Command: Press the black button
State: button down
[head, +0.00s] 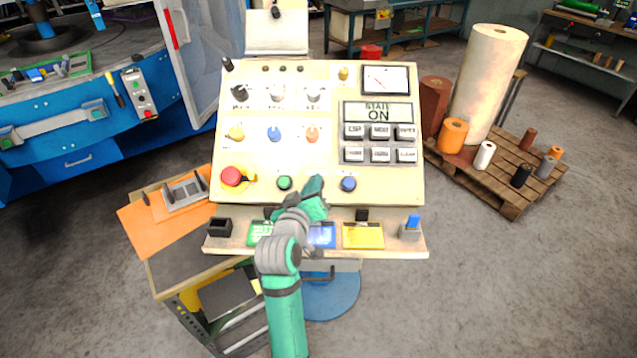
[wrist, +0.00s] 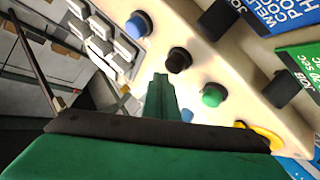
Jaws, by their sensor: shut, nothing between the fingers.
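The black button (wrist: 179,60) stands on the cream panel between the blue button (wrist: 138,25) and the green button (wrist: 213,95) in the wrist view. My gripper (wrist: 161,82) is shut and empty, its tips close to the black button and apart from it in the picture. In the head view my gripper (head: 316,187) is over the lower middle of the panel (head: 320,160) and hides the black button. The green button (head: 285,183) shows to its left and the blue button (head: 348,184) to its right.
A red mushroom button (head: 231,176) is at the panel's lower left. Colored knobs and a grey keypad (head: 380,143) are higher up. Cards, including a yellow one (head: 363,235), and a blue-topped holder (head: 411,229) line the lower ledge. A pallet (head: 500,186) with rolls stands at right.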

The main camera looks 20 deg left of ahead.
jog(key=shift+w+f, duration=0.1)
jog(key=shift+w+f, duration=0.2)
jog(key=shift+f, duration=0.05)
dwell(0.3)
jog(key=shift+w+a+f, duration=0.15)
jog(key=shift+w+f, duration=0.15)
jog(key=shift+f, duration=0.15)
dwell(1.1)
jog(key=shift+r, duration=0.1)
jog(key=shift+s+r, duration=0.55)
jog(key=shift+r, duration=0.15)
jog(key=s+r, duration=0.1)
jog(key=r, duration=0.1)
jog(key=s+d+r, duration=0.1)
jog(key=r, duration=0.1)
jog(key=shift+s+d, duration=0.1)
jog(key=shift+s, duration=0.3)
dwell(0.7)
